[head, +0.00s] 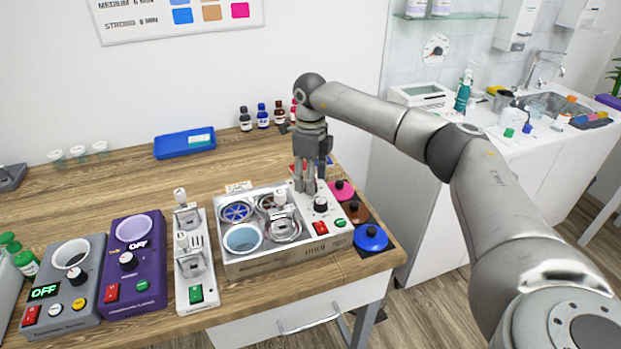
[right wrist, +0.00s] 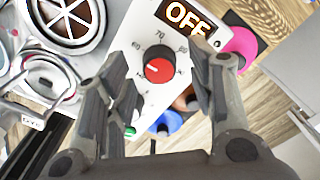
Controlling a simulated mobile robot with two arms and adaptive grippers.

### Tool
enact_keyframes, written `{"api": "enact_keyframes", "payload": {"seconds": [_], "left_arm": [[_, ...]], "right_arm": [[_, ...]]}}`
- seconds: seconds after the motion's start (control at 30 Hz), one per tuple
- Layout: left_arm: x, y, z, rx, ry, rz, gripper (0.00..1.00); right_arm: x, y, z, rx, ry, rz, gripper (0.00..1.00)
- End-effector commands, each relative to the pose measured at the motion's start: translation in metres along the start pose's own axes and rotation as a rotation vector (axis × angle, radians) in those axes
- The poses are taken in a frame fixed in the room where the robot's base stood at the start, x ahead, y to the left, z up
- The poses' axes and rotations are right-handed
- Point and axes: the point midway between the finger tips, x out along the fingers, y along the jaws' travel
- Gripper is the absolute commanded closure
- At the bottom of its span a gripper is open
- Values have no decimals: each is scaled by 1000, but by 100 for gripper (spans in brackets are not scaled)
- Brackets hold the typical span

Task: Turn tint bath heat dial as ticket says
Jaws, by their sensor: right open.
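The tint bath (head: 285,262) is a silver box with several round wells, near the table's right end. Its heat dial (head: 320,204) is on the panel at the right. My right gripper (head: 306,188) is open above the panel, pointing down. In the right wrist view its fingers (right wrist: 158,72) are apart, one on each side of the dial; contact cannot be told. My left gripper is out of view.
Pink (head: 342,189), brown (head: 357,212) and blue (head: 371,237) lids lie right of the bath. A white two-slot device (head: 195,290) and a purple heater (head: 150,255) stand left. A wall chart (head: 130,22) reads MEDIUM 6 MIN, STRONG 9 MIN. A blue tray (head: 184,143) lies behind.

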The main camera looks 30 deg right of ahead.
Motion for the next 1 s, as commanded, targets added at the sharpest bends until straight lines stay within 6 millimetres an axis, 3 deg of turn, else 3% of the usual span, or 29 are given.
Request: {"api": "enact_keyframes", "payload": {"seconds": [0.17, 0.43, 0.8, 1.0], "left_arm": [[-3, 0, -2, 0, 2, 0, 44], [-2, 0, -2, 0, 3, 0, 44], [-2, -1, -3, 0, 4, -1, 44], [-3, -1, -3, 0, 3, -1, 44]], "right_arm": [[12, 0, 0, 0, 1, 0, 49], [14, 0, 0, 0, 0, -1, 49], [14, 0, 0, 0, 0, -1, 96], [13, 0, 0, 11, 0, -1, 97]]}}
